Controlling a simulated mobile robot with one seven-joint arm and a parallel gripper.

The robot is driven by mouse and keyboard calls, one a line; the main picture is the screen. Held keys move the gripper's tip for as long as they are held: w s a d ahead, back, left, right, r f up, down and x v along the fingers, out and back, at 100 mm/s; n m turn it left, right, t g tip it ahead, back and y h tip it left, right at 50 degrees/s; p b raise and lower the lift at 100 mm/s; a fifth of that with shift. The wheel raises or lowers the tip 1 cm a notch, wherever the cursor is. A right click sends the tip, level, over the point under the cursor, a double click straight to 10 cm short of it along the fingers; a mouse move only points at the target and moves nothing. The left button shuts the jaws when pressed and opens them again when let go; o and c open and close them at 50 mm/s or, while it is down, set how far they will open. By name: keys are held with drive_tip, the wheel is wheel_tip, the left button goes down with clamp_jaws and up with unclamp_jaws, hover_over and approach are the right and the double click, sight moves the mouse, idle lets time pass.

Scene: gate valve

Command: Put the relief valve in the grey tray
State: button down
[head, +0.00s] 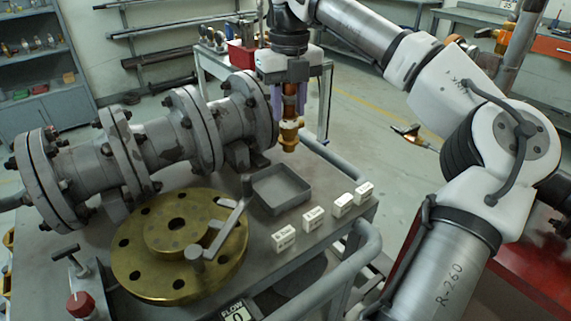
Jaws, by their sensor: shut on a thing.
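The relief valve (289,134), a brass and copper-coloured fitting, hangs upright below my gripper (288,98). My gripper is shut on its upper part, with a purple-grey finger on each side. The grey tray (259,202) is a shallow square tray on the table. It looks empty. The valve is above the tray's far right side in the picture, clear of it and apart from the table.
A large brass flange (130,262) with a grey lever lies left of the tray. A flanged grey pipe (165,150) stands behind it. Several white labelled blocks (313,218) line the table's right side. A grey rail (340,270) runs along the edge.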

wheel_tip(320, 180, down, 13)
idle(0.4)
drive_tip(key=c, duration=1)
unclamp_jaws()
wheel_tip(320, 180, up, 12)
drive_tip(key=shift+r, duration=0.1)
